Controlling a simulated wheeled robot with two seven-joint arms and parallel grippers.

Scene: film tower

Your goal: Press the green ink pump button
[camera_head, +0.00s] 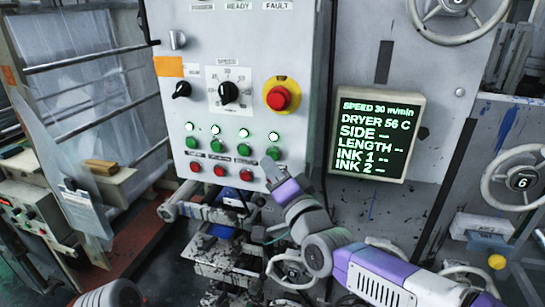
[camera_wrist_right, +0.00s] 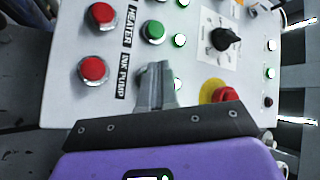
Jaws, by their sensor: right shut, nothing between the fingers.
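The green ink pump button (camera_head: 274,152) is the rightmost of the green buttons on the grey control panel in the head view, with a lit lamp above it. My right gripper (camera_head: 270,163) is shut and empty, its tips just in front of the panel at the lower edge of that button. In the right wrist view the shut fingers (camera_wrist_right: 154,72) lie beside the "INK PUMP" label and hide the green button there. Whether the tips touch it cannot be told. My left gripper is not in view.
The heaters' green button (camera_wrist_right: 153,30) and the red ink pump button (camera_wrist_right: 92,68) sit close to the fingers. A red emergency stop on yellow (camera_head: 278,97) is above. A display (camera_head: 376,134) hangs to the right, reading INK 1 and INK 2 as dashes.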

